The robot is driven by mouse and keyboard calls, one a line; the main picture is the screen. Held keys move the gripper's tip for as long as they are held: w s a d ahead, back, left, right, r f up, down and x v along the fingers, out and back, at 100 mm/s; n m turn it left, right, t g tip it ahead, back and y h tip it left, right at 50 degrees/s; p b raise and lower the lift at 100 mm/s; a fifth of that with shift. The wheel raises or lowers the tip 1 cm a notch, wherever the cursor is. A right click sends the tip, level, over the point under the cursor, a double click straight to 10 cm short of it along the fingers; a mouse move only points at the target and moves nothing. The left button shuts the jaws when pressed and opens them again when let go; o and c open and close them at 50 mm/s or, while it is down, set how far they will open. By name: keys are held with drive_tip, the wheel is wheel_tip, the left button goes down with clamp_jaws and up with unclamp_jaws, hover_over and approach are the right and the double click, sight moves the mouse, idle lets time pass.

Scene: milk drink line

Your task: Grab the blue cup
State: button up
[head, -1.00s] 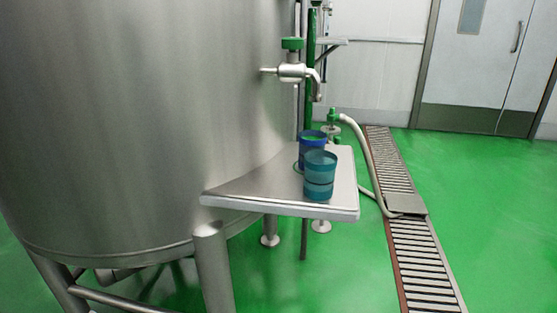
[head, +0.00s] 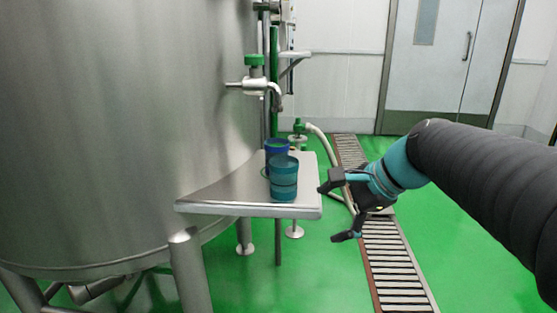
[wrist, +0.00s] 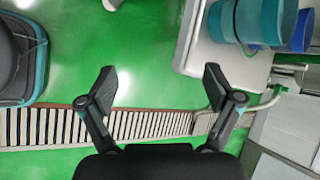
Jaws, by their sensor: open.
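The blue cup (head: 277,147) stands on a small metal shelf (head: 230,207) beside the tank, under the tap. A teal cup (head: 284,179) stands in front of it and hides much of it. In the wrist view the teal cup (wrist: 262,20) is at the upper right, with part of the blue cup (wrist: 302,30) behind it at the right edge. My gripper (head: 330,207) is open and empty, to the right of the shelf and apart from both cups. Its two spread fingers also show in the wrist view (wrist: 160,88), above the floor.
A large steel tank (head: 110,120) fills the left. A tap with a green handle (head: 255,72) sticks out above the shelf. A pale hose (head: 325,142) and a floor drain grate (head: 388,250) lie right of the shelf. Green floor is open at the right.

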sight(288, 146)
drive_tip(key=w+r+m+t+y, duration=0.1)
drive_tip(key=w+r+m+y, duration=0.3)
drive_tip(key=w, duration=0.4)
drive_tip(key=w+r+m+y, duration=0.2)
drive_tip(key=w+r+m, duration=0.25)
drive_tip(key=w, duration=0.35)
drive_tip(key=shift+m, duration=0.45)
drive_tip(key=x, duration=0.8)
drive_tip(key=shift+w+a+f, duration=0.15)
drive_tip(key=shift+w+a, duration=0.1)
drive_tip(key=shift+w, duration=0.1)
drive_tip(key=shift+x, duration=2.6)
drive_tip(key=shift+s+f, duration=0.1)
drive_tip(key=shift+s, duration=0.05)
drive_tip(key=c, duration=1.4)
drive_tip(key=shift+c, duration=0.7)
